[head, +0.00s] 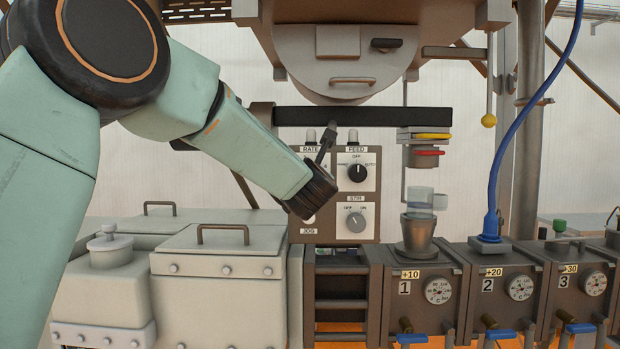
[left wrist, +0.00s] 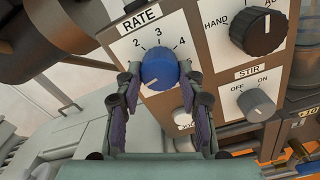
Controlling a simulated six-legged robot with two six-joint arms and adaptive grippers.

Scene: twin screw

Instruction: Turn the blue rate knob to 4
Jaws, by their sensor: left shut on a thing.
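The blue rate knob (left wrist: 160,68) is on the panel under the RATE label, with 2, 3 and 4 readable around its top. A pale mark shows at its lower left, seemingly not facing any of those numbers. My left gripper (left wrist: 162,76) is shut on the knob, one finger on each side. In the head view my left gripper (head: 325,148) covers the knob and most of the rate dial. My right gripper is not in view.
The FEED knob (head: 357,172) and grey STIR knob (head: 355,222) sit close right of the rate dial. A dark bar (head: 365,117) crosses just above the panel. A metal cup (head: 417,232) stands to the right.

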